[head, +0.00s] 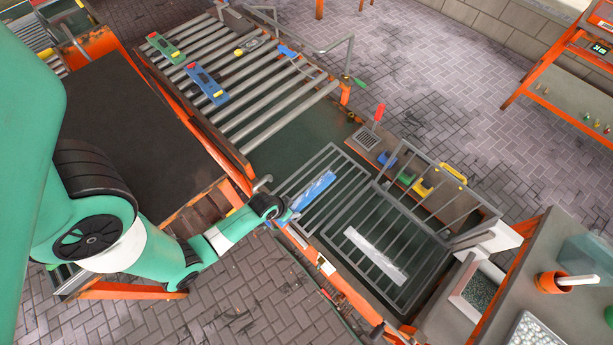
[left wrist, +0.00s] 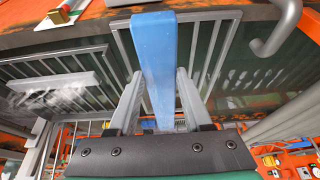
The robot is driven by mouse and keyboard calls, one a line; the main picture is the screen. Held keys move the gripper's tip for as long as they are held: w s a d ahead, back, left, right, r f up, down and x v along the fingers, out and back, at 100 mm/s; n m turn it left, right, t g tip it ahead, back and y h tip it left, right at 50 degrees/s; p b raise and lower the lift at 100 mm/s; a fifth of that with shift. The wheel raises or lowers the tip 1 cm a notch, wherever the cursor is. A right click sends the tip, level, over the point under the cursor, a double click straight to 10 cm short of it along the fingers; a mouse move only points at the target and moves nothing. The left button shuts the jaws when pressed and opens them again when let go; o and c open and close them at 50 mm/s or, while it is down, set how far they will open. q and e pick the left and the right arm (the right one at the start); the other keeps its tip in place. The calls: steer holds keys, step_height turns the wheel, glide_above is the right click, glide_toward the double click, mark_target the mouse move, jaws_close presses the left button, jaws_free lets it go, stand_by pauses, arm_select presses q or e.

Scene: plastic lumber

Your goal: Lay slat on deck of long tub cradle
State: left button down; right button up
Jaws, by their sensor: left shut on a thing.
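My left gripper (head: 287,214) is shut on a blue slat (head: 315,190), holding it near one end. In the left wrist view the blue slat (left wrist: 154,50) runs lengthwise between the two fingers and points away from the gripper. The slat is over a grey barred rack (head: 328,217); I cannot tell whether it touches the bars. A second barred rack (head: 409,297) to the right has a whitish slat (head: 375,256) lying across its bars. That slat also shows in the left wrist view (left wrist: 55,83). Which rack is the long tub cradle is unclear. My right gripper is not in view.
A roller table (head: 240,95) with green and blue pieces lies at upper left. Blue, green and yellow holders (head: 406,177) and a red flag-like piece (head: 378,113) stand behind the racks. A bench (head: 545,325) with an orange pot (head: 550,282) is at right.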

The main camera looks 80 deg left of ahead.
arm_select(q)
steer(key=s, duration=0.1)
steer(key=s+d+r, duration=0.1)
steer(key=s, duration=0.1)
steer(key=s+r, duration=0.1)
steer(key=s, duration=0.1)
steer(key=shift+d+p, duration=0.3)
steer(key=shift+p, duration=0.05)
step_height(320, 180, up, 18)
steer(key=p, duration=1.7)
steer(key=shift+p, duration=0.4)
